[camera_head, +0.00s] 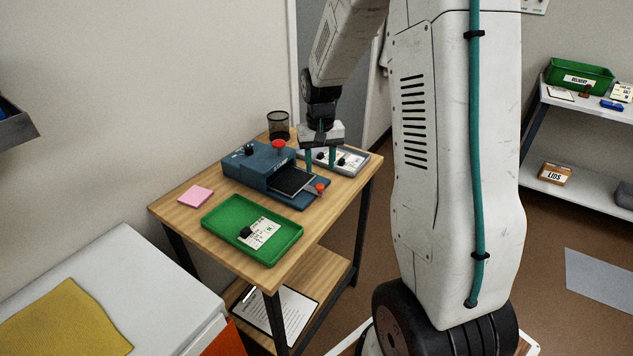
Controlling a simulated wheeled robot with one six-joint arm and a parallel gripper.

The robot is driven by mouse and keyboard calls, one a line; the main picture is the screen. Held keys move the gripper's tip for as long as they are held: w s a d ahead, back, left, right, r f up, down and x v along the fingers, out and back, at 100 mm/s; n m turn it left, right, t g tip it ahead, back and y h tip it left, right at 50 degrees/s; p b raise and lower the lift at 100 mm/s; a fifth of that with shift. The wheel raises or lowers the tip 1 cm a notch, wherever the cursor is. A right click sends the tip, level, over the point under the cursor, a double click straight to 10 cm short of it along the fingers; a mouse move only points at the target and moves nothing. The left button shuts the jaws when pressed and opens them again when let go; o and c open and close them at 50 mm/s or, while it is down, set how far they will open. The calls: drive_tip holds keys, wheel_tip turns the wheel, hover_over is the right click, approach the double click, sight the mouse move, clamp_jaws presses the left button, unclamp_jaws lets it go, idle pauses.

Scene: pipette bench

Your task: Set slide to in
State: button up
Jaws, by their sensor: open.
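The blue device (246,169) stands on the wooden table. A dark flat slide (291,181) sticks out of its right side over a blue base plate (301,202). A red knob (320,187) stands near the outer end of the slide. Another red knob (278,145) is on top of the device. My gripper (321,164) points down with its two teal fingers apart, just behind the outer knob in the picture. It looks empty. I cannot tell its exact height or whether a finger touches anything.
A green tray (217,220) with a labelled card and a dark piece lies in front of the device. A grey tray (352,165) lies behind my gripper. A black mesh cup (278,125) and pink notes (196,196) are on the table (181,218).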

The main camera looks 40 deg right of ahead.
sight(320, 186)
wheel_tip(320, 186, down, 7)
drive_tip(key=shift+d+r, duration=0.1)
idle(0.3)
